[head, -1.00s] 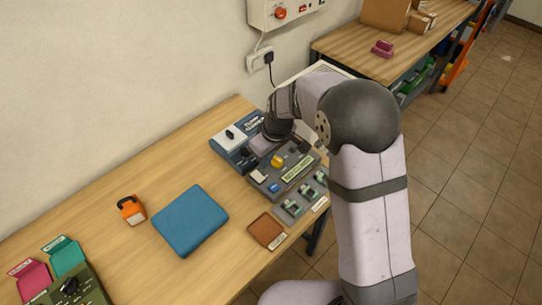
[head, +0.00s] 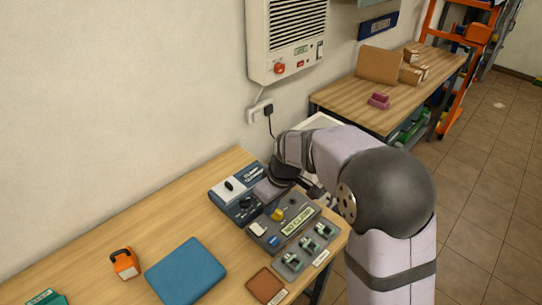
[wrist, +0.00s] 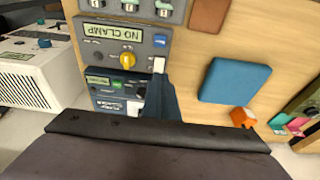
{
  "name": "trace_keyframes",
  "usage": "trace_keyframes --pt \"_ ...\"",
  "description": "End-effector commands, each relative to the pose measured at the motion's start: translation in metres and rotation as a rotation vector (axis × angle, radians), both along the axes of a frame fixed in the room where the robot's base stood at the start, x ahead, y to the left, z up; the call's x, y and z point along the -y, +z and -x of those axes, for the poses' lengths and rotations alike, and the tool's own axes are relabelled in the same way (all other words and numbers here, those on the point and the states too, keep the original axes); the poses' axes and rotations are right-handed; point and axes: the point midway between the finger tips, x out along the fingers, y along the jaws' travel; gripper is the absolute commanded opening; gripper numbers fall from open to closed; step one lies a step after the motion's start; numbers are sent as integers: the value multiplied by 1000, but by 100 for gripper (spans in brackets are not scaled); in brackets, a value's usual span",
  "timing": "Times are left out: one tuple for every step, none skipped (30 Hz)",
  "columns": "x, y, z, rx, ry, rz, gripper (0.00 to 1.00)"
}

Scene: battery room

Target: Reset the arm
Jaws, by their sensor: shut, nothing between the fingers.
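My arm reaches over the bench from the right in the head view. My gripper (wrist: 164,92) shows in the wrist view as a dark, narrow wedge, shut and empty, beside the grey control box. In the head view the wrist hides most of it. The grey control box (head: 264,243) has a yellow knob (head: 277,213), a white switch (head: 257,228), a blue button (head: 273,240) and a display reading "NO CLAMP" (wrist: 112,33). I cannot tell whether the gripper touches the box.
A blue and white box (head: 228,190) stands behind the grey one. A row of green switches (head: 306,245), a brown pad (head: 266,286), a blue pad (head: 186,271) and an orange padlock (head: 125,264) lie on the wooden bench (head: 85,262). A wall unit (head: 287,35) hangs above.

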Motion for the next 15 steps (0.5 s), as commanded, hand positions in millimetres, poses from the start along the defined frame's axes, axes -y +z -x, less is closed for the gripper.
trace_keyframes --pt "0 0 0 0 0 0 0" --pt "0 0 0 -1 -5 -1 0" --pt "0 0 0 -3 -18 -3 0" --pt "0 0 0 -5 -32 -5 0" --pt "0 0 0 -9 -51 -9 0" --pt "0 0 0 -13 -79 -13 0" --pt "0 0 0 -16 -104 -18 0" --pt "0 0 0 -21 -132 -21 0" --pt "1 0 -1 -27 -174 -25 0" --pt "3 -2 1 -35 -208 -25 0" --pt "5 -6 6 -51 -243 -21 0" --pt "10 -17 18 -86 -295 -10 0" --pt "16 -26 30 -117 -332 5 0" --pt "21 -35 42 -146 -364 20 0" --pt "28 -45 60 -183 -403 41 0"
